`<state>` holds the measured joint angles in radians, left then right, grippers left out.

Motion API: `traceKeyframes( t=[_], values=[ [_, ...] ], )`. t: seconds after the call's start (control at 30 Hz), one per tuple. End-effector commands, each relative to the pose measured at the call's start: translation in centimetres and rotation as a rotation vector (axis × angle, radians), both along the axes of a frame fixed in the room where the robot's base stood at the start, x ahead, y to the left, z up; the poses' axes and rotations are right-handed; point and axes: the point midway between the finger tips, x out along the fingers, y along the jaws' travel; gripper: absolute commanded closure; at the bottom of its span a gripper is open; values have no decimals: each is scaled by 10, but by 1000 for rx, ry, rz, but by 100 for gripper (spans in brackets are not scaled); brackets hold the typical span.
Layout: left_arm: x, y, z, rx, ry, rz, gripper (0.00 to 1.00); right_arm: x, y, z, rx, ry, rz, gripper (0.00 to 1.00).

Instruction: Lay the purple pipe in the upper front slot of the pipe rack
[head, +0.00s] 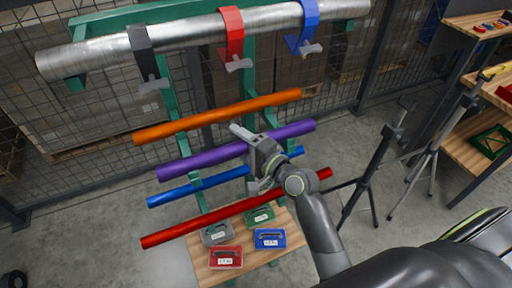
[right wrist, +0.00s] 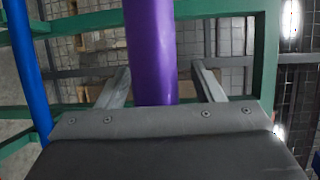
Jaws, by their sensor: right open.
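The purple pipe (head: 200,160) lies across the green pipe rack (head: 168,98), below the orange pipe (head: 220,117) and above the blue pipe (head: 200,186). My right gripper (head: 244,156) is open at the right half of the purple pipe. In the right wrist view the purple pipe (right wrist: 152,50) runs between the two spread fingers, with a gap on each side. The gripper hides part of the purple and blue pipes in the head view. The slots are too small to make out. My left gripper is out of view.
A red pipe (head: 215,218) lies lowest. A silver pipe (head: 190,32) with black, red and blue clamps spans the top. Small labelled cases, including a red one (head: 226,258), sit on a wooden shelf below. Tripod stands (head: 372,170) and a wooden-shelved rack (head: 478,150) are at right.

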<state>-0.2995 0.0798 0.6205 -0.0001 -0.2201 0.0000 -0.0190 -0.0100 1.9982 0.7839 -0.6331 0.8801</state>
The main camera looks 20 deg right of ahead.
Motion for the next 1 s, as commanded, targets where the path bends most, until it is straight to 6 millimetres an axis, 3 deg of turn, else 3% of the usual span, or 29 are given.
traceKeyframes(
  t=[0.17,0.7,1.0],
  values=[
    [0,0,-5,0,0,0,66,-21,-10,-1,-2,-1,-1,39],
    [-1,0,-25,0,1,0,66,-131,-59,6,-5,2,2,39],
    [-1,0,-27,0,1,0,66,-154,-70,10,0,-1,0,39]
  ],
)
